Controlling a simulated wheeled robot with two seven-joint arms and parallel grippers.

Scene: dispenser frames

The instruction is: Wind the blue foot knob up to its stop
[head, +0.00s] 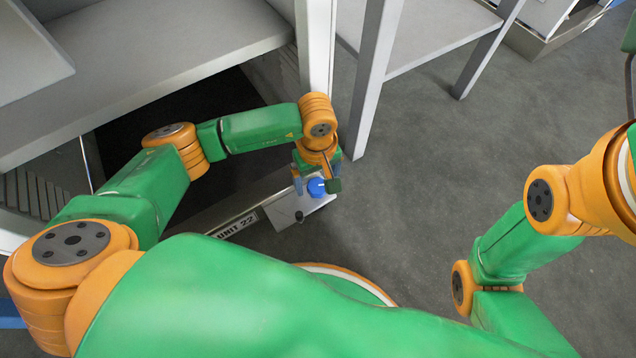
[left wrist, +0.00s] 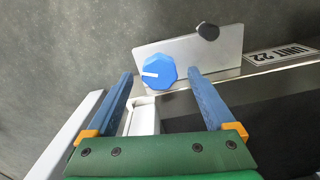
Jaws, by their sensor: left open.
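The blue foot knob (head: 317,188) sits on a light metal foot plate (left wrist: 218,46) at the low front corner of the unit. In the left wrist view the knob (left wrist: 160,71) is faceted, with a white mark pointing left. My left gripper (head: 316,186) is open above the plate. In the left wrist view its two blue fingers (left wrist: 159,72) lie either side of the knob, with a gap on both sides. I cannot tell how deep the tips reach along it. My right arm shows at the right of the head view, but its gripper does not.
A small black knob (head: 299,216) stands on the same plate, also in the left wrist view (left wrist: 208,31). A rail labelled UNIT 22 (head: 237,224) runs from the plate. A grey frame leg (head: 375,80) rises behind. Grey floor (head: 430,150) is open to the right.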

